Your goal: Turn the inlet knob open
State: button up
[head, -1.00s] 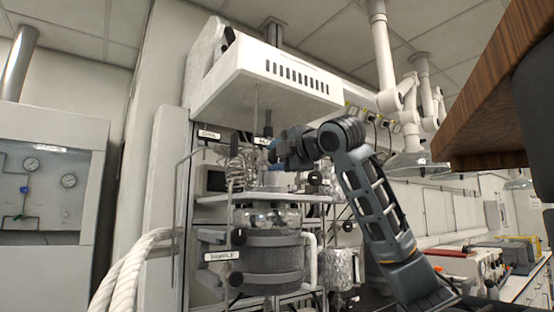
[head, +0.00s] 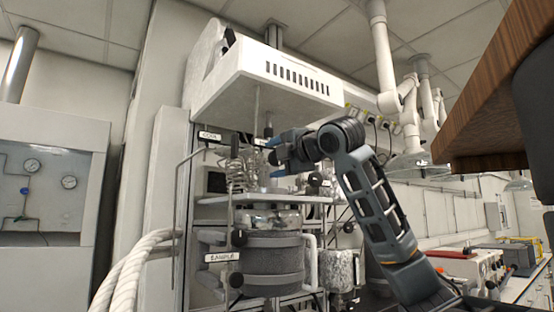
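My gripper (head: 276,157) reaches left into the upper part of the reactor rig. Its two blue fingertips look spread apart, one above the other, with nothing clearly between them. A white label (head: 262,142) behind it is partly covered and its text cannot be read. I cannot pick out which knob is the inlet knob; it may be hidden behind my gripper. Dark knobs show at the rig: one (head: 239,238) above the SAMPLE label (head: 222,257), one (head: 236,280) below it, and one (head: 315,180) just right of my gripper.
A glass coil (head: 236,174) stands close left of my gripper. A reactor vessel (head: 273,262) sits below the white shelf. A white hood (head: 265,80) overhangs the rig. A wooden tabletop edge (head: 490,95) juts in at upper right. Braided white hoses (head: 130,270) run at lower left.

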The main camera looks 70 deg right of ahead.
jog(key=shift+s, duration=0.15)
jog(key=b+v, duration=0.1)
jog(key=v, duration=0.6)
jog(key=shift+s+a, duration=0.2)
jog(key=shift+a, duration=0.05)
dwell(0.5)
